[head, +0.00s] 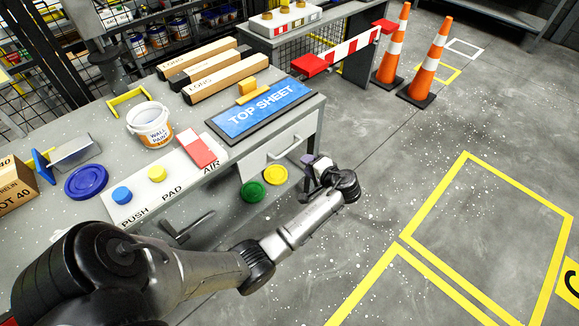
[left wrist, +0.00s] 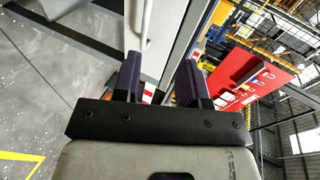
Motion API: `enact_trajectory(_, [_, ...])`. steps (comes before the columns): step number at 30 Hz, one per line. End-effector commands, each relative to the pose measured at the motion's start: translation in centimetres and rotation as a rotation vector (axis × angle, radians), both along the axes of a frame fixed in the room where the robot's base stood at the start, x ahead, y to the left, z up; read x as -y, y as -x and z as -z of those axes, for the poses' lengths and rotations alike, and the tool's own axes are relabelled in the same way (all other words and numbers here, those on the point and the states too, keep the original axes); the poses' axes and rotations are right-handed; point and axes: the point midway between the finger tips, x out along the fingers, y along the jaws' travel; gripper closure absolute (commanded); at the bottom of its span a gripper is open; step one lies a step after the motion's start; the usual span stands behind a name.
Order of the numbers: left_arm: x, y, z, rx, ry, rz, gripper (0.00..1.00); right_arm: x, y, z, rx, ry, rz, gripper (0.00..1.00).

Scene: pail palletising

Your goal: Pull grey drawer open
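The grey drawer (head: 260,160) is in the front of the grey workbench, below the blue TOP SHEET board. Its front looks flush with the bench. A pale bar handle (head: 284,149) runs across the drawer front. My left gripper (head: 309,162) is just right of the handle in the head view, in front of the drawer. In the left wrist view its two purple fingers (left wrist: 159,78) stand apart with nothing between them. The handle (left wrist: 146,25) shows beyond the fingertips, nearer the left finger. I cannot tell any contact. My right gripper is not in view.
The blue TOP SHEET board (head: 262,110), a paint pail (head: 150,125) and long cartons (head: 225,77) lie on the bench. Orange cones (head: 429,62) stand behind right. The floor at right is clear.

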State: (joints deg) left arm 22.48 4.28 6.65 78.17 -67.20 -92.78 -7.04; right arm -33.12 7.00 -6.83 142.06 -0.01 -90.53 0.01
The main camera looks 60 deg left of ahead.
Motion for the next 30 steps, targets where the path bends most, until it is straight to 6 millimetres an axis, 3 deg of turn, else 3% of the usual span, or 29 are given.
enact_trajectory(1, [-0.3, -0.9, 2.5, -0.009, -0.022, -0.014, 0.61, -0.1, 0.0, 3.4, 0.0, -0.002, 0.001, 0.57])
enact_trajectory(9, [-1.4, -3.6, 4.8, -0.064, -0.124, -0.064, 0.61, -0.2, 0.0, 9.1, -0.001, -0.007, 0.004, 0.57])
enact_trajectory(20, [-2.7, -4.5, 5.5, -0.089, -0.168, -0.084, 0.61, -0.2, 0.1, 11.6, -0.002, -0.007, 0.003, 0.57])
enact_trajectory(30, [-8.3, -3.2, 6.8, -0.09, -0.169, -0.085, 0.61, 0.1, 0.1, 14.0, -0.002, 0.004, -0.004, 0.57])
